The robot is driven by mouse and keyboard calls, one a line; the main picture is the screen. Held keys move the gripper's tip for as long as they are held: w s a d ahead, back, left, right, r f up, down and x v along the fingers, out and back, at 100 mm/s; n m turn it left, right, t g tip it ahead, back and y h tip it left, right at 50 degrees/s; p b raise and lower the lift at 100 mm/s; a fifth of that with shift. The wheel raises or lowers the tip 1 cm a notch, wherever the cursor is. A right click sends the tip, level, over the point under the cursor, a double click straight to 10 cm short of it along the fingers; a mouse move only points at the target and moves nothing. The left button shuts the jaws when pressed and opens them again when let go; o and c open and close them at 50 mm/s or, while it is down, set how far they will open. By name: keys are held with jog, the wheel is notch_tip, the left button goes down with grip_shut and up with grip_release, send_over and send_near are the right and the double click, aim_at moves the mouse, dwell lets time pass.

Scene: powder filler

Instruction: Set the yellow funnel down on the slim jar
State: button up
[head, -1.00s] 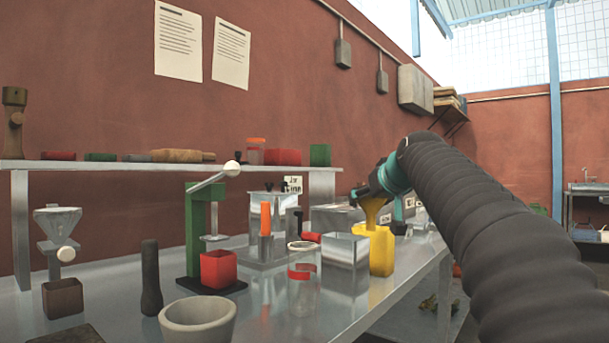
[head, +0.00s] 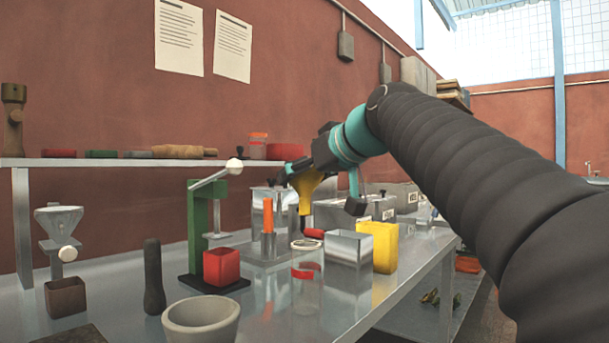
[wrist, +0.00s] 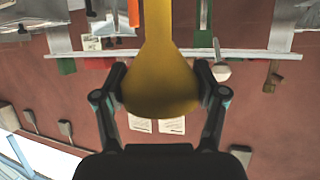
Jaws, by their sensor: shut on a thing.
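The yellow funnel (head: 305,188) is held upright in my gripper (head: 302,170), spout down, above the bench. In the wrist view the funnel (wrist: 160,85) fills the middle, with a finger of my gripper (wrist: 161,90) on each side of its wide end. A clear slim jar with a red band (head: 306,283) stands upright near the bench front. In the head view the spout end shows just above the jar's rim, apart from it; I cannot tell how they line up in depth. The jar is not clear in the wrist view.
A shiny metal box (head: 348,262) and a yellow container (head: 379,246) stand right of the jar. A red cup (head: 221,267) on the green press and a grey bowl (head: 201,319) are left.

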jog(key=shift+s, duration=0.1)
jog(key=shift+d+f, duration=0.1)
jog(key=shift+f, duration=0.05)
notch_tip(320, 180, down, 8)
jog(key=b, duration=0.8)
jog(key=shift+f, duration=0.2)
dwell(0.5)
jog(key=shift+f+b, duration=0.6)
dwell(0.9)
jog(key=o, duration=1.2)
jog(key=shift+s, duration=0.1)
